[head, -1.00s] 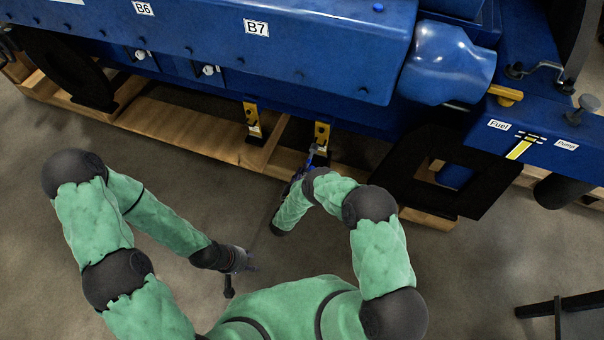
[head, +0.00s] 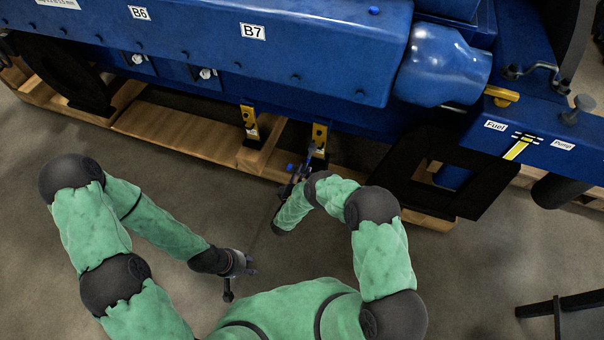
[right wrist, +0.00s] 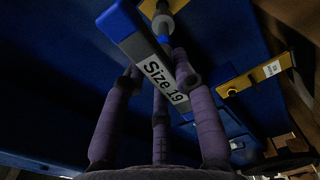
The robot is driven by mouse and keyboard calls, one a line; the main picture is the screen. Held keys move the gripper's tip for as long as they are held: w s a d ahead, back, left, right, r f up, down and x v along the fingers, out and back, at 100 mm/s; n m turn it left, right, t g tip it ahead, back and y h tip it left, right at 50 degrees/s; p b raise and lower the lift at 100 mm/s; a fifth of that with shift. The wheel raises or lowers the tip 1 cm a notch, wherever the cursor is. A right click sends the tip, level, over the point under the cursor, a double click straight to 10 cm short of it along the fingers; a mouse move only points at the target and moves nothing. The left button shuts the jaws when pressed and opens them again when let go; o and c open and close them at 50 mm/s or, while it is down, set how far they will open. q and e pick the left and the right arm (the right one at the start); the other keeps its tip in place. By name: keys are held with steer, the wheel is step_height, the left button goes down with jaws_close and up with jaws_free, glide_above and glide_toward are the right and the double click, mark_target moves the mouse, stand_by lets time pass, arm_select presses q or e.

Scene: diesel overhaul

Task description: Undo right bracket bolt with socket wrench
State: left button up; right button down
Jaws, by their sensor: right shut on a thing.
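My right gripper (right wrist: 160,95) has purple fingers and is shut on the socket wrench (right wrist: 153,68), a grey and blue tool marked "Size 19". In the head view the right gripper (head: 296,182) is just below the right yellow bracket (head: 319,138), and part of the wrench shows near it. A yellow bracket (right wrist: 255,78) with a white label is right of the wrench in the wrist view, apart from it. I cannot make out the bracket bolt or whether the socket touches it. My left gripper (head: 238,272) is open and empty over the floor.
The blue engine (head: 300,50) rests on a wooden pallet (head: 180,128). A second yellow bracket (head: 249,122) hangs to the left. A black square-holed support (head: 405,180) stands right of my right arm. A dark stand (head: 560,305) is at the lower right. Floor between my arms is clear.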

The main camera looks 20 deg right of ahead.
steer(key=m, duration=0.4)
steer(key=shift+w+d+m, duration=0.25)
steer(key=shift+d+m, duration=0.05)
steer(key=shift+d, duration=0.05)
steer(key=m, duration=0.3)
steer(key=shift+w+d, duration=0.15)
steer(key=m, duration=0.3)
steer(key=shift+w+d+f+m, duration=0.1)
steer(key=shift+w+d+m, duration=0.1)
steer(key=shift+m, duration=0.2)
steer(key=m, duration=0.4)
steer(key=shift+w+d+f, duration=0.1)
steer(key=shift+w+d, duration=0.05)
steer(key=shift+w, duration=0.05)
steer(key=shift+w+d+m, duration=0.15)
steer(key=shift+w+d, duration=0.3)
steer(key=shift+w, duration=0.25)
steer(key=shift+w+d+m, duration=0.15)
steer(key=shift+w+d, duration=0.3)
steer(key=shift+w, duration=0.2)
steer(key=shift+w+d, duration=0.1)
